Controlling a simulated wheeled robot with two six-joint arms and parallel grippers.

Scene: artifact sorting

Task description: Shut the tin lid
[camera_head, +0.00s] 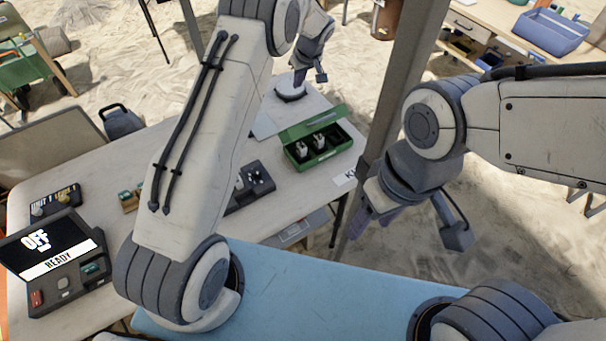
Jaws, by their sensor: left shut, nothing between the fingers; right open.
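The green tin (327,157) stands on the far right part of the pale table, with its lighter green lid (312,122) raised open along the back side. Several small pale pieces sit in its dark compartments. My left gripper (298,80) is shut and empty, beyond the tin and above a round, dark-rimmed stand; no contact with the lid shows. My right gripper (375,217) is open and empty, right of the tin, off the table's right edge and pointing down.
A dark slotted block (256,183) stands left of the tin, partly behind my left arm. A grey post (400,110) rises right of the tin. A blue surface (300,290) lies in front.

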